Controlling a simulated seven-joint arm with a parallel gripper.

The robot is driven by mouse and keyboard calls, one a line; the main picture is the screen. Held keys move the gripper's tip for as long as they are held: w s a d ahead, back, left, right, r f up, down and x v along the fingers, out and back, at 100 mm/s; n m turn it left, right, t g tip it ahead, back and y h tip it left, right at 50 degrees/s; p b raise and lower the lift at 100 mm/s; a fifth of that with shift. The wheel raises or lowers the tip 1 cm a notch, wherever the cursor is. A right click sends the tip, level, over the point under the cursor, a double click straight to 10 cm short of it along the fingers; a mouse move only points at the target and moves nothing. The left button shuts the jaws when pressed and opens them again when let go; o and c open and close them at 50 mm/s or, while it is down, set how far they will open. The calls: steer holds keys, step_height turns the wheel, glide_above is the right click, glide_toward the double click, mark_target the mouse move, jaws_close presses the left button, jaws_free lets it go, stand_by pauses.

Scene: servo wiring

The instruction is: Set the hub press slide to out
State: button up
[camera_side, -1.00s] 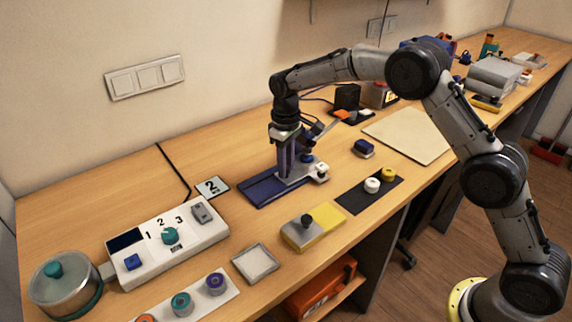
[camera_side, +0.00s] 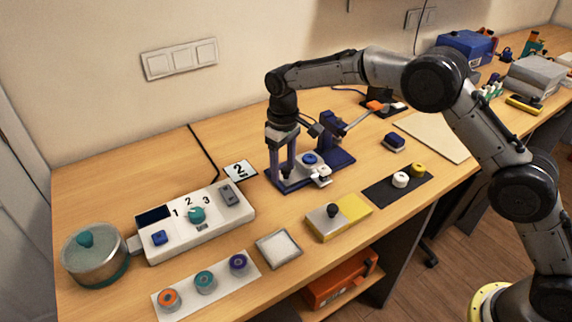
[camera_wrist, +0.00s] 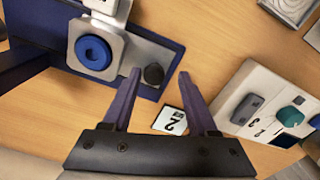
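The hub press has a dark blue base (camera_side: 345,157) with an upright column (camera_side: 330,125). Its light grey slide plate (camera_side: 308,172) carries a blue round part (camera_side: 310,159) and stands toward the left end of the base, clear of the column. In the wrist view the plate (camera_wrist: 130,57) shows the blue ring (camera_wrist: 93,52) and a dark knob (camera_wrist: 154,74) at its end. My gripper (camera_wrist: 160,74) is open, its fingertips apart on either side of the knob in that view. I cannot tell whether a finger touches it. My gripper (camera_side: 284,178) is low over the plate's left end in the side view.
A number card (camera_side: 239,171) and a white control box (camera_side: 195,222) lie left of the press. A yellow and grey block (camera_side: 345,216) and an empty square tray (camera_side: 278,249) are in front. A dark mat (camera_side: 385,192) with two round parts lies at right.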

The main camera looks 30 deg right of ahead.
steer(key=shift+d, duration=0.15)
steer(key=shift+r, duration=0.25)
step_height(320, 180, up, 13)
steer(key=shift+r, duration=0.15)
stand_by(0.4)
